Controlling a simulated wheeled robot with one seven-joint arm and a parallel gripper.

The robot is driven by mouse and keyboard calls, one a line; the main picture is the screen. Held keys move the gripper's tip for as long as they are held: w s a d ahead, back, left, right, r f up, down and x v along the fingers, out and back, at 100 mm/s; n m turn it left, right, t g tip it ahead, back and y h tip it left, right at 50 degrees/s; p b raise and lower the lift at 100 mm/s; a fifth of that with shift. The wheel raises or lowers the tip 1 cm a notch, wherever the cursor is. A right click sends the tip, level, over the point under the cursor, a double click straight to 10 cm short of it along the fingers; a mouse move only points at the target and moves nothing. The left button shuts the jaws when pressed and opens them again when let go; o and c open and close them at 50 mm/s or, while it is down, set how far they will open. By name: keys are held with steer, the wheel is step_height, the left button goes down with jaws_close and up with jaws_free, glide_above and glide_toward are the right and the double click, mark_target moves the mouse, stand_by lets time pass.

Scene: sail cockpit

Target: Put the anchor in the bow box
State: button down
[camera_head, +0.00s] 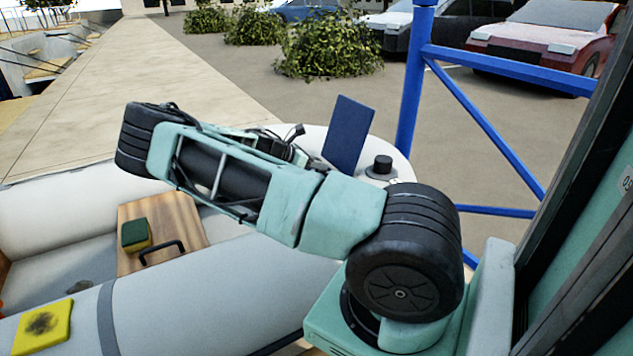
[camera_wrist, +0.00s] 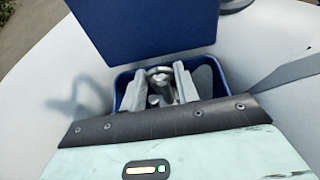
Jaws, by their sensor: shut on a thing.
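The bow box (camera_wrist: 218,82) is a dark blue open bin set in the pale bow deck in the wrist view. Its blue lid (camera_wrist: 150,25) stands raised behind it; the lid also shows upright in the head view (camera_head: 347,135). My gripper (camera_wrist: 158,72) is over the box opening, its fingertips within the rim as seen from the wrist. It is shut on a grey metal piece, the anchor (camera_wrist: 160,87). Most of the anchor is hidden, and how deep it hangs is unclear. My arm hides the gripper, anchor and box body in the head view.
A wooden hatch (camera_head: 185,217) with a black handle carries a green-yellow sponge (camera_head: 135,236). A stained yellow pad (camera_head: 43,325) lies on the grey tube. A black knob (camera_head: 379,165) stands right of the lid. A blue railing (camera_head: 412,80) rises behind my arm.

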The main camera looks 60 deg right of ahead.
steer(key=shift+f+b, duration=0.35)
steer(key=shift+f, duration=2.45)
steer(key=c, duration=1.1)
jaws_free()
steer(key=shift+f, duration=0.2)
steer(key=shift+o, duration=0.2)
steer(key=shift+r, duration=0.2)
steer(key=p+v, duration=0.1)
steer(key=v, duration=1.1)
steer(key=shift+a, duration=0.1)
